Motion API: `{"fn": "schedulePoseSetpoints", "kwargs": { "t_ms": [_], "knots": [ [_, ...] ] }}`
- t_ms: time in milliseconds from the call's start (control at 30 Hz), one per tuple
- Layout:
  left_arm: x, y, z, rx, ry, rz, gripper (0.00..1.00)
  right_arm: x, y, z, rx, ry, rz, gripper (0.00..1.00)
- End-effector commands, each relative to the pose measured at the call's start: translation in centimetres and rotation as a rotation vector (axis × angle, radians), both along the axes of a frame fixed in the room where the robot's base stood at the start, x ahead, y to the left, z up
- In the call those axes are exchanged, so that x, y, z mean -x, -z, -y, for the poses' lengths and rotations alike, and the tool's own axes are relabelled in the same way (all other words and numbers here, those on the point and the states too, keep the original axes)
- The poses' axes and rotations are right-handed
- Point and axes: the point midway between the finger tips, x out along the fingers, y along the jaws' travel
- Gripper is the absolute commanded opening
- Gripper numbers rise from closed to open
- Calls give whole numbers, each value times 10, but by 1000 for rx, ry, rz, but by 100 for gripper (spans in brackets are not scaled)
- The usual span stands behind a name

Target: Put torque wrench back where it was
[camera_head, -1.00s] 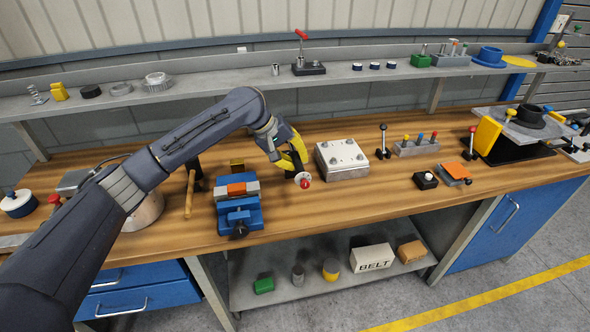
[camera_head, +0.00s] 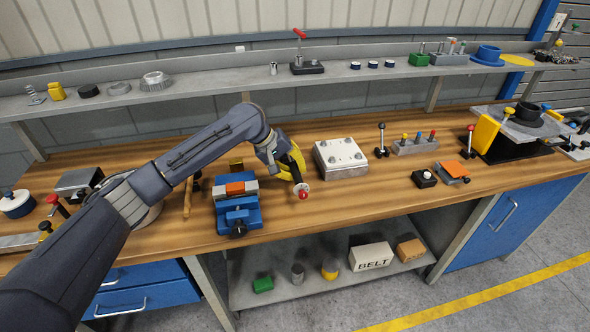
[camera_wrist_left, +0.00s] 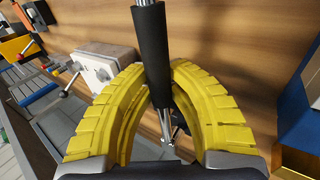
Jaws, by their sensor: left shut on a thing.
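My left gripper (camera_head: 294,168) has yellow fingers and hangs over the bench between the blue vise and the grey block. In the left wrist view its fingers (camera_wrist_left: 160,85) are shut on the black grip of the torque wrench (camera_wrist_left: 154,45). Chrome shaft shows above the grip, and a thin chrome part shows below it between the fingers. In the head view the wrench is mostly hidden by the gripper. A pale disc with a red knob (camera_head: 303,193) shows just below the fingers; I cannot tell whether it belongs to the wrench. My right gripper is not in view.
The blue vise (camera_head: 238,212) stands left of the gripper, with a wooden-handled tool (camera_head: 188,195) beside it. The grey bolted block (camera_head: 341,170) is close on the right. Bare wooden bench (camera_head: 350,199) lies in front of the block. A grey shelf (camera_head: 220,76) runs behind.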

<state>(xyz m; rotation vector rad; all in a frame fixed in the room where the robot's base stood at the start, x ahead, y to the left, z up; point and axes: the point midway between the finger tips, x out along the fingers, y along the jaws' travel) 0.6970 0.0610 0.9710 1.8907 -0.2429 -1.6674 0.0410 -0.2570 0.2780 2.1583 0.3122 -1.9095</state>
Motion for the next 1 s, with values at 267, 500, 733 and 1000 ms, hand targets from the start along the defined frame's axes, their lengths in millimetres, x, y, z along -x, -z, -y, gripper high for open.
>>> {"fn": "schedulePoseSetpoints", "kwargs": {
  "t_ms": [267,500,733,1000],
  "knots": [
    [0,5,0,2,0,1,0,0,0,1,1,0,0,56],
    [0,10,0,-1,0,-2,23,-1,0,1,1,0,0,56],
    [0,10,0,-1,-1,-1,41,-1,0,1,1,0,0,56],
    [0,6,0,0,0,0,41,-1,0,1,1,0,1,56]
  ]
}}
